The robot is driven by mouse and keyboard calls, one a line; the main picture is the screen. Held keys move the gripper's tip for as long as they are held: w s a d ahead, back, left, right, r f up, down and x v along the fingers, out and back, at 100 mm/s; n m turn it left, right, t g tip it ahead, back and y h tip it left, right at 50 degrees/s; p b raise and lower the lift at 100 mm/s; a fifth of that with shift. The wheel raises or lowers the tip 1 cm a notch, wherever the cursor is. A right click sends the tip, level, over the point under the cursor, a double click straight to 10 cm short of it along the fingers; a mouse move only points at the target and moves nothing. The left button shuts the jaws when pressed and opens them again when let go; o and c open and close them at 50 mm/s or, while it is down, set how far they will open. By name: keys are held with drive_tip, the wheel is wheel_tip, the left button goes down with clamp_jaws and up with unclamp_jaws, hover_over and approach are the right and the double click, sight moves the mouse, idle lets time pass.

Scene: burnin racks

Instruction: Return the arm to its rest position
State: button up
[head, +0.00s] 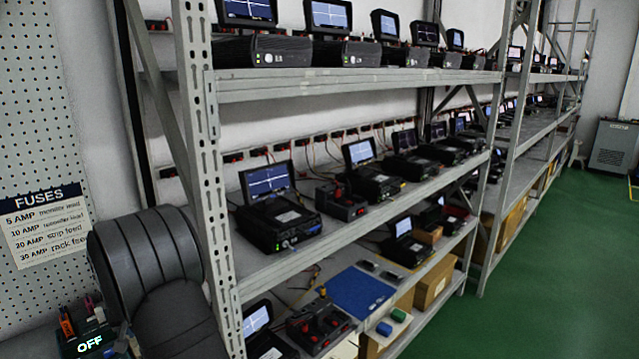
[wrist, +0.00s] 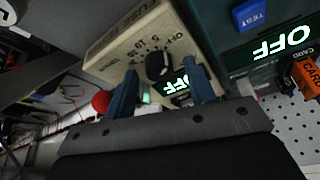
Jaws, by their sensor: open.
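My gripper (wrist: 160,70) shows in the wrist view with its two blue fingers apart and nothing between them. Behind the fingertips is a beige box (wrist: 112,52) with a black dial knob (wrist: 157,66) and a lit green OFF display. I cannot tell whether the fingers touch it. In the head view my dark arm fills the lower left, beside the rack post; the gripper itself is not clearly visible there.
A dark unit (head: 90,343) with an OFF display stands at the lower left; the wrist view shows a blue TEST button (wrist: 254,14) and an orange card (wrist: 306,75). Metal racking (head: 300,82) holds several testers. A pegboard (head: 45,100) is left; the green floor (head: 540,270) is clear.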

drive_tip(key=shift+d+n+g+y, duration=0.1)
drive_tip(key=shift+n+g+y, duration=0.4)
drive_tip(key=shift+n, duration=1.5)
drive_tip(key=shift+w+n+g+y, duration=0.1)
drive_tip(key=shift+n+g+y, duration=0.35)
drive_tip(key=shift+n, duration=1.15)
drive_tip(key=shift+n, duration=0.3)
drive_tip(key=shift+m, duration=0.4)
drive_tip(key=shift+m+t+h, duration=0.4)
drive_tip(key=shift+m+t, duration=0.05)
drive_tip(key=shift+m, duration=0.95)
drive_tip(key=shift+m+t+h, duration=0.35)
drive_tip(key=shift+m+t, duration=0.05)
drive_tip(key=shift+m, duration=1)
drive_tip(key=shift+n, duration=0.3)
